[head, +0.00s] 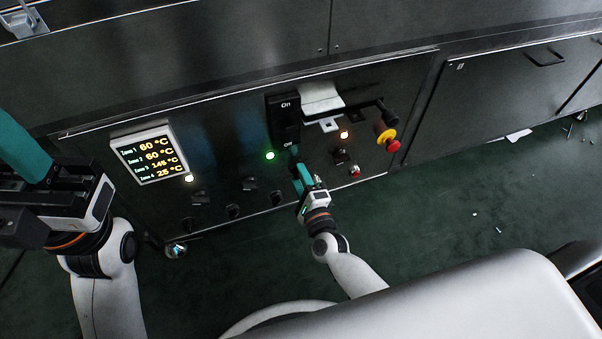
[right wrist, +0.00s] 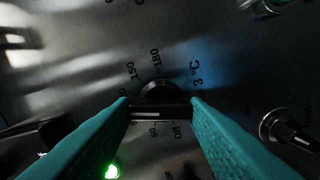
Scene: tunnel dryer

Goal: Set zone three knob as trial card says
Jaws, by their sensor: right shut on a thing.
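My right gripper (head: 297,168) is at the control panel. In the right wrist view, its teal fingers (right wrist: 160,108) are shut on a dark round knob (right wrist: 160,90). A dial scale around the knob shows 150 and 180, with "3 °C" printed beside it. The fingers hide part of the scale, so the exact setting cannot be read. The temperature display (head: 150,154) reads 60, 60, 145 and 25 °C for its zones. My left gripper (head: 22,150) is at the left edge, partly out of frame, away from the panel. No readable trial card shows.
Several other dark knobs (head: 250,184) sit along the panel. A green lamp (head: 270,156) is lit near my right gripper. A black On/Off switch (head: 285,118), a pale sheet-like piece (head: 320,97) and a red-and-yellow stop button (head: 386,136) are close by.

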